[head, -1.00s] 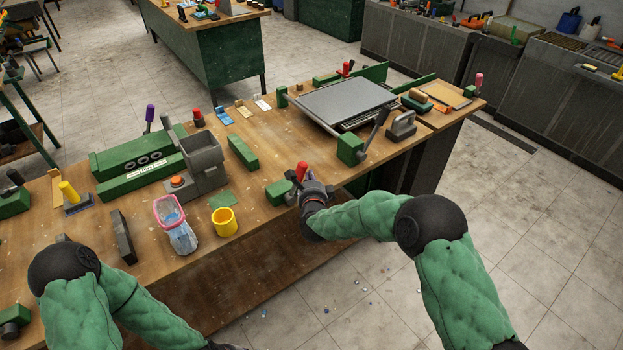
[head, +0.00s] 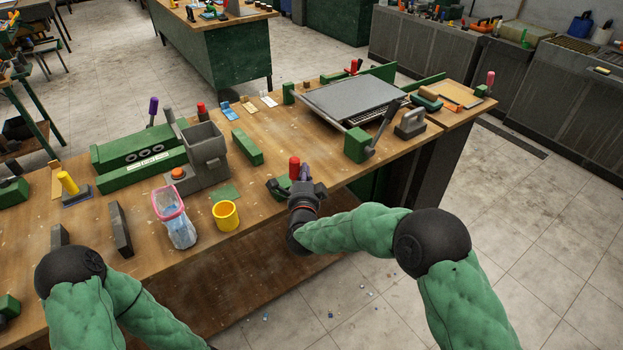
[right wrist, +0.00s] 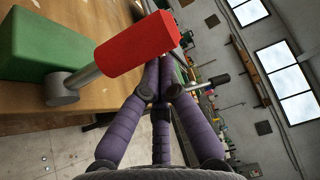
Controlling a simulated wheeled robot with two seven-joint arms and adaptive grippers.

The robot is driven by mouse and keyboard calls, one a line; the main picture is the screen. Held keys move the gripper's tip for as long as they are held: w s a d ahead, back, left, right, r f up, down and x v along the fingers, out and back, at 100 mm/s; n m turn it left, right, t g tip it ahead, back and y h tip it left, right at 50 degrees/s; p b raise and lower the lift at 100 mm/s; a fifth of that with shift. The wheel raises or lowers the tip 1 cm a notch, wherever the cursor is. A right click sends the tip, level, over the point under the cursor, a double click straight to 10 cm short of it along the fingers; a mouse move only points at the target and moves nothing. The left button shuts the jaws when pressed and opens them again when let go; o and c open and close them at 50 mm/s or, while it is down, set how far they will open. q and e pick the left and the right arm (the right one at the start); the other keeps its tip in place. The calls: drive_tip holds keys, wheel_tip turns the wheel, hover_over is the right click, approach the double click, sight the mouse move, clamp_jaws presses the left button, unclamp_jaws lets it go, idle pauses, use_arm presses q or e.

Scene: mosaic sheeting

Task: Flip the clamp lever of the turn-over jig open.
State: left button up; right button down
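A red-handled lever (head: 294,166) stands on a small green block (head: 277,187) at the bench's front edge. In the right wrist view the red handle (right wrist: 138,46) sits on a grey rod from the green block (right wrist: 40,40). My right gripper (head: 304,174) is right beside the handle; its purple fingers (right wrist: 164,75) come together beside and partly behind it. They look shut with nothing between them; contact with the handle is unclear. A flat grey plate (head: 352,98) in a frame lies farther back, with a black-handled lever (head: 384,124) on a green block. I cannot tell which lever is the jig's clamp. My left gripper is out of view.
A yellow mug (head: 226,216), a pink-rimmed clear container (head: 176,220) and a grey box-shaped fixture (head: 205,150) stand left of my right gripper. A green bar (head: 247,146) lies behind. A grey handled block (head: 410,124) stands at right. Floor in front is open.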

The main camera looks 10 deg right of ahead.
sight(290, 169)
drive_tip(key=a+n+b, duration=0.1)
drive_tip(key=s+a+n+t+b, duration=0.1)
drive_tip(key=shift+a+f+b, duration=0.15)
drive_tip(key=shift+a+b, duration=0.15)
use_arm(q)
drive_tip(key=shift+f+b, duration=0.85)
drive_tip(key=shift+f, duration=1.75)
use_arm(e)
drive_tip(key=shift+s+a, duration=0.15)
drive_tip(key=shift+a, duration=0.4)
drive_tip(key=shift+s+a, duration=0.15)
drive_tip(key=shift+a, duration=0.35)
